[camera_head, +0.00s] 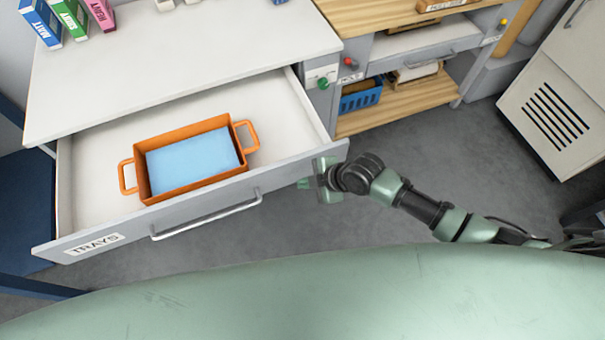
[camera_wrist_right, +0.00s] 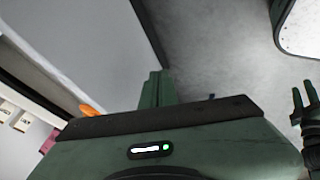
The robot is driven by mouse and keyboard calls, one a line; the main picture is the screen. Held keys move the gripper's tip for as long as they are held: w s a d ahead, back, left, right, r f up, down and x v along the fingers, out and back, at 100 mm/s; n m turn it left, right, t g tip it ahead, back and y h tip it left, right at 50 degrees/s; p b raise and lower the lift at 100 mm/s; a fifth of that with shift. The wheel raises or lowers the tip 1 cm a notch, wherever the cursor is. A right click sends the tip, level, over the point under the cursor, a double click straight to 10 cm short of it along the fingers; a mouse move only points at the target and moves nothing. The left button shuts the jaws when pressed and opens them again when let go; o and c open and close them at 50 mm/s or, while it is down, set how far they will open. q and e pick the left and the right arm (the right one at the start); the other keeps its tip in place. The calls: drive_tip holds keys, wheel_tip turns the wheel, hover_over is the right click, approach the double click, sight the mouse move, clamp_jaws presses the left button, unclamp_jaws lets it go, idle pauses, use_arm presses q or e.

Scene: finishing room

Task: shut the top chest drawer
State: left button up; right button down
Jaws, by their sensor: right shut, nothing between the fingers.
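The top chest drawer, labelled TRAYS, stands pulled far out, its front (camera_head: 205,208) toward me with a bar handle (camera_head: 208,215) across it. An orange two-handled tray (camera_head: 178,189) with a light blue inside lies in the drawer. My right gripper (camera_head: 310,184) is shut and empty at the right end of the drawer front; I cannot tell whether it touches it. Its fingers (camera_wrist_right: 157,88) show in the right wrist view beside a pale panel. A green forked part (camera_wrist_right: 303,105) at that view's right edge may be my left gripper; its jaws are unclear.
The white chest top (camera_head: 190,50) holds several upright coloured boxes (camera_head: 68,18) at the back left. A wooden-shelved bench (camera_head: 400,105) with a blue basket (camera_head: 361,97) stands right of the chest. A vented cabinet (camera_head: 558,100) is at far right. Grey floor (camera_head: 450,140) lies clear between.

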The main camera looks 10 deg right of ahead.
use_arm(q)
drive_tip(key=shift+w+d+r, duration=0.2)
drive_tip(key=shift+w+d, duration=0.05)
drive_tip(key=shift+d, duration=0.05)
use_arm(e)
drive_tip(key=shift+w+a, duration=0.25)
drive_tip(key=shift+w, duration=0.85)
